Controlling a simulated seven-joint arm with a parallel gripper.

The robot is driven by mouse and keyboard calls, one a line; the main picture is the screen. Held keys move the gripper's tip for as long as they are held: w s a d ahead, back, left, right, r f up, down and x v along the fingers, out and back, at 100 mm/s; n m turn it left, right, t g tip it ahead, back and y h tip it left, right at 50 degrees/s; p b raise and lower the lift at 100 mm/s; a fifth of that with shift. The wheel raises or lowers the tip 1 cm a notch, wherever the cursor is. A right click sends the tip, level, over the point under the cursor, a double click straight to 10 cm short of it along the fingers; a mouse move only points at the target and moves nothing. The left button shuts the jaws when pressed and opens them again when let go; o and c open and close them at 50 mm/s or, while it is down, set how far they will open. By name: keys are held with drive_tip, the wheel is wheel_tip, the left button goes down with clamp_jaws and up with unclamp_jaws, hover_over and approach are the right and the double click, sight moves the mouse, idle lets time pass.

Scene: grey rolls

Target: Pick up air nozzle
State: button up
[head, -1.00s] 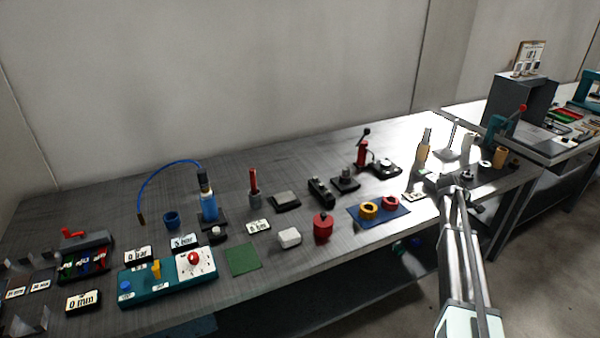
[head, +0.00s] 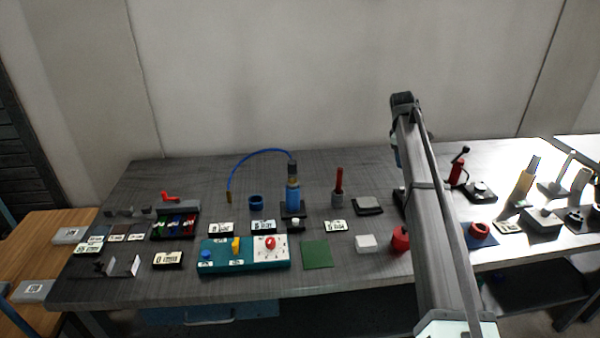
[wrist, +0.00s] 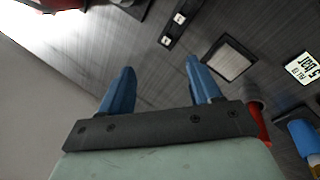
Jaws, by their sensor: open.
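I cannot tell for certain which thing is the air nozzle. The likeliest is the small brass-coloured tip (head: 229,198) at the free end of a curved blue hose (head: 262,152), which rises from a blue bottle (head: 293,196) on the bench. The bottle also shows at the right edge of the wrist view (wrist: 303,135); the hose tip does not show there. My gripper (wrist: 158,70) is open and empty, with two blue fingers apart above the bench. In the head view my arm largely hides it, to the right of the hose and bottle.
A red stick in a grey holder (head: 338,195) and a grey pad (head: 368,206) stand between bottle and arm. A blue cup (head: 256,202) sits beside the hose tip. A teal control box (head: 243,266) and several label plates lie in front. The back wall borders the bench.

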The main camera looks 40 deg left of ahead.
drive_tip(key=s+a+r+n+g+y, duration=0.1)
drive_tip(key=s+a+r, duration=0.2)
drive_tip(key=s+a, duration=0.4)
drive_tip(key=s+a+r+n+g, duration=0.15)
drive_tip(key=s+a, duration=0.25)
drive_tip(key=a, duration=0.5)
wheel_tip(320, 180, up, 6)
drive_tip(key=g, duration=0.1)
hover_over(291, 162)
drive_tip(key=shift+n, duration=0.45)
drive_tip(key=f, duration=0.5)
drive_tip(key=w+f, duration=0.1)
drive_tip(key=f, duration=0.2)
drive_tip(key=shift+a+f, duration=0.2)
drive_tip(key=shift+f, duration=0.15)
drive_tip(key=shift+s+d+f, duration=0.1)
drive_tip(key=shift+s+f, duration=0.1)
drive_tip(key=shift+f, duration=1.1)
drive_tip(key=shift+s+d+f, duration=0.1)
drive_tip(key=shift+s+f, duration=0.05)
drive_tip(key=shift+f, duration=1.1)
clamp_jaws()
